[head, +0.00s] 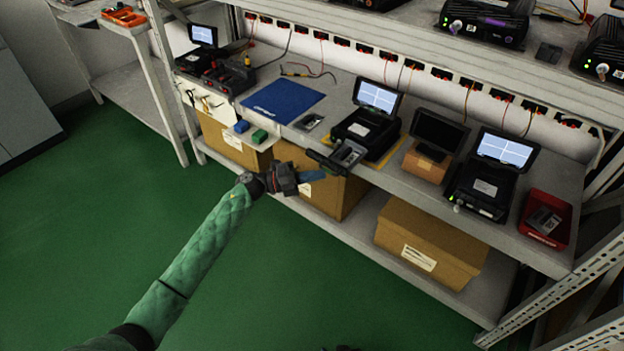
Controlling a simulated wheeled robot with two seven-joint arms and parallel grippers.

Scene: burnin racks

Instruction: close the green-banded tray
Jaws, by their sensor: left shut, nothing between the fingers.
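A dark tray (328,162) sticks out past the shelf's front edge, below the black tester with a lit screen (366,124). A grey part (349,153) lies at its inner end. I cannot make out a green band on this tray. My left gripper (318,175) is shut and empty, just in front of and below the tray's outer end. I cannot tell whether it touches the tray. My right gripper does not show.
A small pale tray with a green block (260,136) and a blue block (241,127) stands at the shelf edge. A blue mat (283,100), a second tester (485,187) and a red bin (553,232) share the shelf. Cardboard boxes (425,240) sit below.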

